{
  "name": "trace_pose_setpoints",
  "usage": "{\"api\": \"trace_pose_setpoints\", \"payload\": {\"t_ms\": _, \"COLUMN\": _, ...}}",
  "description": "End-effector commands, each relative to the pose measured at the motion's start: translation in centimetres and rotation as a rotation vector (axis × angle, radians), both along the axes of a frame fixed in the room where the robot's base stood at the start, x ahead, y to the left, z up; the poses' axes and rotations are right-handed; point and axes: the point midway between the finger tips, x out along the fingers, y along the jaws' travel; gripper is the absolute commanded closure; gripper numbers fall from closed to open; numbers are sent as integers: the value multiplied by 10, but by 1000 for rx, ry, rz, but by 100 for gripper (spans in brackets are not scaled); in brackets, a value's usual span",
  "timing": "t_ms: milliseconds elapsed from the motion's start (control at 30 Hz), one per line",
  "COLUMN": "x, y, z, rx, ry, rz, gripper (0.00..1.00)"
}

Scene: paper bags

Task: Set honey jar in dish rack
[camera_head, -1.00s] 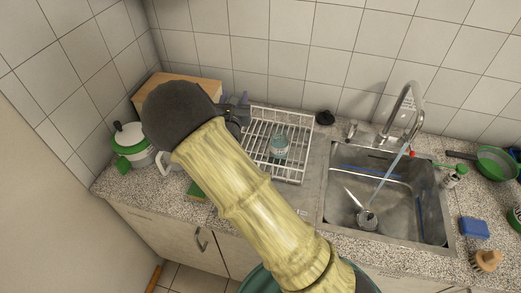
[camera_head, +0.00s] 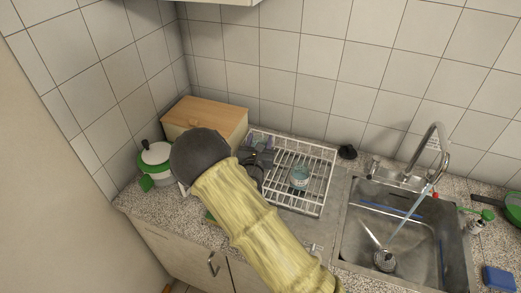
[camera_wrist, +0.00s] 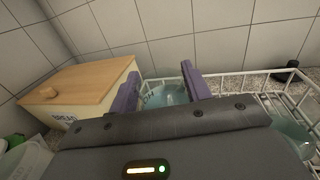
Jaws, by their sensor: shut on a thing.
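The white wire dish rack (camera_head: 328,152) stands on the counter left of the sink; part of its rim shows in the wrist view (camera_wrist: 262,73). My gripper (camera_head: 262,152) is over the rack's left part. In the wrist view its two purple fingers (camera_wrist: 160,92) are shut on a pale bluish glass jar, which I take as the honey jar (camera_wrist: 168,96). My gripper's body hides the jar's lower part, so I cannot tell whether it touches the rack. A similar glass jar (camera_head: 299,178) sits in the rack to the right, also at the wrist view's right edge (camera_wrist: 293,136).
A wooden bread box (camera_head: 205,115) stands directly left of the rack, close to my gripper. A white and green pot (camera_head: 156,160) is farther left. The sink (camera_head: 400,240) with its tap is on the right. The tiled wall is close behind.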

Motion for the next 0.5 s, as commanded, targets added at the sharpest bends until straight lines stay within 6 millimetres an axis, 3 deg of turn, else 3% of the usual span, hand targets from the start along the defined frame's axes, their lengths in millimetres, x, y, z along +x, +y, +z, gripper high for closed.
{"api": "trace_pose_setpoints", "payload": {"t_ms": 233, "x": 0, "y": 0, "z": -4, "rx": -2, "ry": -1, "rz": 0, "gripper": 78}}
{"api": "trace_pose_setpoints", "payload": {"t_ms": 500, "x": 0, "y": 0, "z": -36, "rx": -3, "ry": 0, "rz": 1, "gripper": 78}}
